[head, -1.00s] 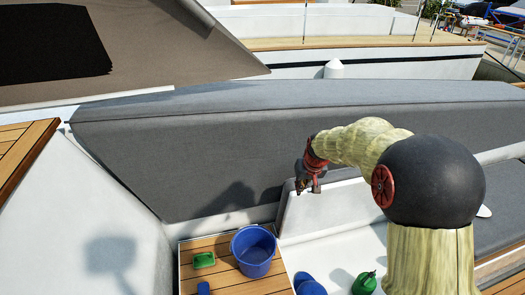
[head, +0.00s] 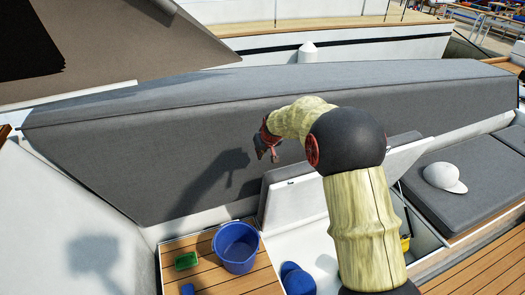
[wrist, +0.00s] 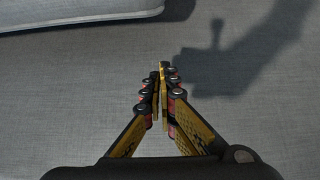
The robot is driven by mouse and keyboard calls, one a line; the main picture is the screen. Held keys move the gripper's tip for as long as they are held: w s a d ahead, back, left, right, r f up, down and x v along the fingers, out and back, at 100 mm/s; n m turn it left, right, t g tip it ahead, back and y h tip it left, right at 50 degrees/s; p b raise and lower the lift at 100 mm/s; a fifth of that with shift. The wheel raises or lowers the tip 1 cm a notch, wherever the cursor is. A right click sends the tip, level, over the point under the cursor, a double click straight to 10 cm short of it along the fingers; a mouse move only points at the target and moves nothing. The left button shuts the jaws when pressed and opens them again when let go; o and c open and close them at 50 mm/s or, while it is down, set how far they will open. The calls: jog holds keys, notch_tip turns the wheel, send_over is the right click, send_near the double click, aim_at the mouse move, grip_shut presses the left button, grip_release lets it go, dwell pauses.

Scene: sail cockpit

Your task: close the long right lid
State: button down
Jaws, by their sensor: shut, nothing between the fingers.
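The long right lid (head: 292,204) stands raised in the head view, its white underside toward me and a thin grey cushion edge along its top. My arm hides its middle; its right part shows beyond the arm. My gripper (head: 266,155) is above and behind the lid's upper left corner, in front of the grey backrest (head: 170,150). In the wrist view my gripper (wrist: 163,72) is shut and empty over grey fabric. A padded grey edge with a white border (wrist: 80,14) crosses the top left; I cannot tell for certain that it is the lid.
A blue bucket (head: 236,248), a green item (head: 187,261) and a blue item lie on the wooden deck at left. A blue cap (head: 297,280) lies in the open white compartment. A white cap (head: 444,177) rests on the grey seat at right. Something yellow (head: 405,243) shows right of my arm.

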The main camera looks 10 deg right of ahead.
jog(key=s+f, duration=0.2)
jog(key=f, duration=0.1)
jog(key=shift+s+d+b, duration=0.15)
jog(key=shift+s+b, duration=0.15)
jog(key=shift+b, duration=0.1)
jog(key=shift+s, duration=0.1)
